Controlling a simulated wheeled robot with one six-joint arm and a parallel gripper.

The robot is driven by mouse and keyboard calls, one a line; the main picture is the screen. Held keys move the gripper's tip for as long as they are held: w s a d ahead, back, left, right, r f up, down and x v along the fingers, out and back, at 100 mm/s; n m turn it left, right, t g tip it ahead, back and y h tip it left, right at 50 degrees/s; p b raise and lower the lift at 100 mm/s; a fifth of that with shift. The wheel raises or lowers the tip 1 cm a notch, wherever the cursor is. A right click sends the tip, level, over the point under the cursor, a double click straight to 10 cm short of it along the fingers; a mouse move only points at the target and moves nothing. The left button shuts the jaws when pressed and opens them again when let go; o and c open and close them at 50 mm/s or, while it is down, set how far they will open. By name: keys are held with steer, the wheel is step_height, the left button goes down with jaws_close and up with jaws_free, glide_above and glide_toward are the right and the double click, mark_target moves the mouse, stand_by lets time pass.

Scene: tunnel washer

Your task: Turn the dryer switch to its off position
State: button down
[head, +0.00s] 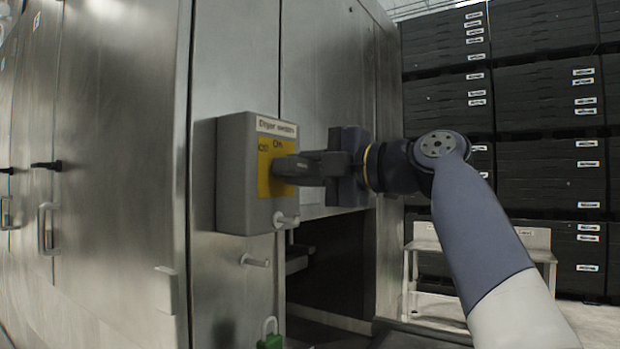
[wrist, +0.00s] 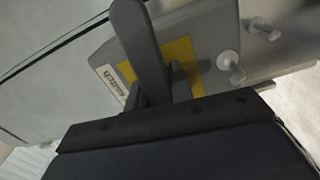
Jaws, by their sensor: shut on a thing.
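The dryer switch box (head: 245,205) is a grey box on the steel machine's corner, with a label on top and a yellow plate (head: 264,160) reading "On" at its upper part. My gripper (head: 290,170) reaches in from the right with its fingers at the yellow plate. It is shut on the switch handle, which the fingers mostly hide, so its exact angle cannot be told. In the wrist view the box's label (wrist: 125,73) and yellow plate (wrist: 187,55) show behind a dark finger (wrist: 145,45).
Light pegs (head: 286,220) stick out below the box, with another peg (head: 256,262) lower down. A green padlock (head: 270,341) hangs at the bottom. Steel doors with handles (head: 45,228) fill the left. A bench (head: 535,238) and stacked black crates (head: 540,110) stand behind on the right.

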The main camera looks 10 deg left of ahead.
steer(key=shift+n, duration=0.5)
steer(key=shift+r, duration=0.1)
steer(key=c, duration=1.2)
jaws_free()
steer(key=shift+c, duration=0.2)
steer(key=b+v, duration=0.2)
steer(key=v, duration=0.8)
steer(key=shift+d, duration=0.35)
steer(key=shift+s, duration=0.15)
steer(key=p+x, duration=0.1)
steer(key=x, duration=1)
steer(key=shift+p, duration=0.4)
steer(key=shift+d, duration=0.15)
